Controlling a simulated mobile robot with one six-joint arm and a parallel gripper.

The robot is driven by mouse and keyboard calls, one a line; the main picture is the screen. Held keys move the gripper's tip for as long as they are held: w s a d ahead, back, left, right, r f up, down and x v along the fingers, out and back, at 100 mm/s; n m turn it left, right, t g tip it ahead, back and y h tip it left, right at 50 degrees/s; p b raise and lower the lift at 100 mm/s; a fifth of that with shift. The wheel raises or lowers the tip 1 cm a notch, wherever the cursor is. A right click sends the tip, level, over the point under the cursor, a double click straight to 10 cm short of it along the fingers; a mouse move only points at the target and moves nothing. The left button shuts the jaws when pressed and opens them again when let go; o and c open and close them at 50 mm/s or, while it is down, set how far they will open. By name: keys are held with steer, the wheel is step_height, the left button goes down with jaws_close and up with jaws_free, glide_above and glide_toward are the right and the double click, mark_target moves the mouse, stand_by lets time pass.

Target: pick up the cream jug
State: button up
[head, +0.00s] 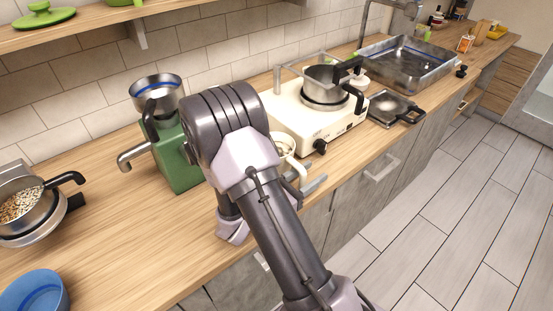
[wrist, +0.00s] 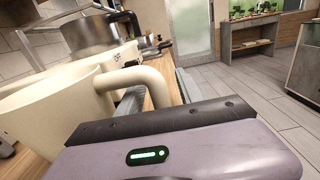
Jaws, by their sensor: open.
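The cream jug (head: 285,142) stands on the wooden counter in front of the cooker, partly hidden behind my arm in the head view. In the wrist view its cream body (wrist: 60,110) fills the left side, and its looped handle (wrist: 148,76) points right towards my gripper. My gripper (head: 310,180) is open, low at the counter's front edge beside the jug. In the wrist view, grey finger parts show on both sides of the handle. I cannot tell whether they touch it.
A white cooker (head: 318,128) bears a steel pot (head: 325,88) just behind the jug. A green grinder (head: 178,160) stands left of my arm. A flat black-handled pan (head: 392,108) and a sink basin (head: 408,65) lie to the right. A blue bowl (head: 35,292) is at lower left.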

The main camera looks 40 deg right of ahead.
jaws_close()
stand_by(1.3)
